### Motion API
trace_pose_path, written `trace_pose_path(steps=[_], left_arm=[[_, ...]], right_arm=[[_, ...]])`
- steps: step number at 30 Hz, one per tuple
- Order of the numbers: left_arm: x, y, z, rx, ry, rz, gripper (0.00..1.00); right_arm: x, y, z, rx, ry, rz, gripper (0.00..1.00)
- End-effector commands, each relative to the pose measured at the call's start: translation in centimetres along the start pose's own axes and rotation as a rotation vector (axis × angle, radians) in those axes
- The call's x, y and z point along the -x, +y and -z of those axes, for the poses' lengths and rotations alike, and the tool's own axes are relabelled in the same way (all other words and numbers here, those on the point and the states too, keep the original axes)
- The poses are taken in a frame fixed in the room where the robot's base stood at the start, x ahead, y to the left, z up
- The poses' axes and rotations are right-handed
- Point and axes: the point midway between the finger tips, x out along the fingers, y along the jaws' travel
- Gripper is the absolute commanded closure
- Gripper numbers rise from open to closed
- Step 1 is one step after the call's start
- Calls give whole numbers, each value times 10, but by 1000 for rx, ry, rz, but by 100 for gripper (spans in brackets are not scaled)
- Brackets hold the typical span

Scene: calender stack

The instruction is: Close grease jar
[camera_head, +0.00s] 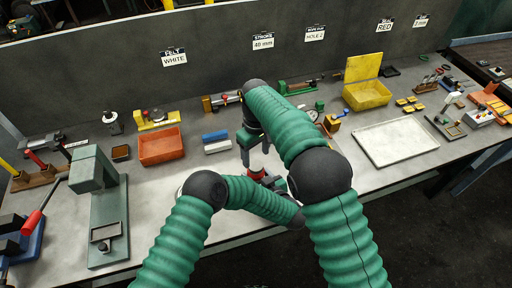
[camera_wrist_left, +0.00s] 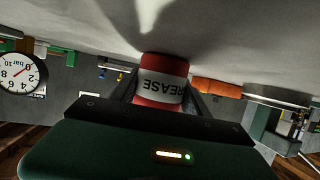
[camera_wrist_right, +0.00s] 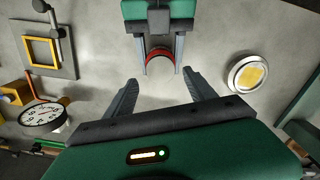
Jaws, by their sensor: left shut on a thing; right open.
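The grease jar (camera_wrist_left: 162,80) is red with a white label reading GREASE. In the left wrist view it stands between the two fingers of my left gripper (camera_wrist_right: 160,68), which is shut on it. In the right wrist view its red round rim (camera_wrist_right: 159,53) shows between those fingers. My right gripper (camera_wrist_right: 158,92) is open and empty, apart from the jar; in the head view it (camera_head: 256,157) is above the table near the jar (camera_head: 256,173). A round silver-rimmed disc with a yellow centre (camera_wrist_right: 248,74) lies on the table; I cannot tell whether it is the lid.
A pressure gauge (camera_wrist_right: 42,117) stands near the right gripper. An orange bin (camera_head: 161,147), a yellow open box (camera_head: 366,95) and a pale tray (camera_head: 396,141) stand on the table. A green press (camera_head: 97,200) is at left. Bare table surrounds the jar.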

Motion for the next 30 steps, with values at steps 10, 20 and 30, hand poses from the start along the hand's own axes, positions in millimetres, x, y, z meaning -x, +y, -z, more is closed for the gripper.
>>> trace_pose_path(steps=[10, 20, 30], left_arm=[[0, 0, 0, 0, 0, 1, 100], [0, 0, 0, 0, 0, 1, 100], [0, 0, 0, 0, 0, 1, 100]], right_arm=[[-44, 0, 0, 0, -1, 0, 36], [-46, 0, 0, 0, 0, 0, 42], [-45, 0, 0, -1, 0, -1, 87]])
